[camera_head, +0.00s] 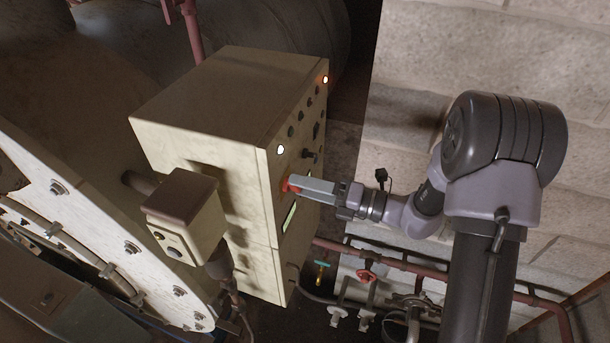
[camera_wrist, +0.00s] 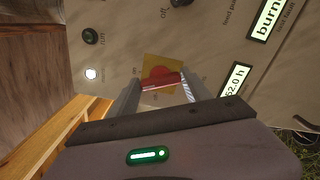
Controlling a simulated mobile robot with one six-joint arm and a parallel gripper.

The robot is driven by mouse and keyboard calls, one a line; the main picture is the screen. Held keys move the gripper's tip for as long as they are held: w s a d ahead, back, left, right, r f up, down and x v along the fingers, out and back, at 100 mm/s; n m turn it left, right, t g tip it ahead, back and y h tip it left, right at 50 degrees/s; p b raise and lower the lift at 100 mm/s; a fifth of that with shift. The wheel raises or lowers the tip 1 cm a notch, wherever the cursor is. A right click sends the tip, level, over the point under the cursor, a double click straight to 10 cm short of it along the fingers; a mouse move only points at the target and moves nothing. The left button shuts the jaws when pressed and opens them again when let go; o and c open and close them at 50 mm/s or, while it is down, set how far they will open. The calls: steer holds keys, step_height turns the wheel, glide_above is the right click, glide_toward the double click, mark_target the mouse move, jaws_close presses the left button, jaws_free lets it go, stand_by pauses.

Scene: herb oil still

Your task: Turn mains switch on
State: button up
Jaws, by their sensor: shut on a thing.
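The mains switch (camera_wrist: 160,79) is a red rotary handle on a yellow plate (camera_wrist: 150,62) on the front of a cream control cabinet (camera_head: 205,95). In the wrist view my gripper (camera_wrist: 160,86) has one finger on each side of the red handle and is shut on it. The head view shows my gripper (camera_head: 294,184) reaching the cabinet front from the right, with a bit of the red switch (camera_head: 286,185) at its tips.
A lit white lamp (camera_wrist: 91,74), a dark knob marked run (camera_wrist: 90,36) and lit displays (camera_wrist: 235,82) surround the switch. A small box (camera_head: 187,215) stands left of the cabinet. Red pipes with a red valve wheel (camera_head: 366,275) run below my arm. A block wall (camera_head: 480,50) is behind.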

steer(key=m+p, duration=0.4)
steer(key=m, duration=0.1)
steer(key=shift+f+m, duration=0.1)
steer(key=shift+m, duration=0.2)
stand_by(0.4)
steer(key=o, duration=1.4)
steer(key=shift+c, duration=0.2)
steer(key=shift+d, duration=0.1)
steer(key=b+v, duration=0.4)
steer(key=v, duration=1.3)
steer(key=shift+d, duration=0.15)
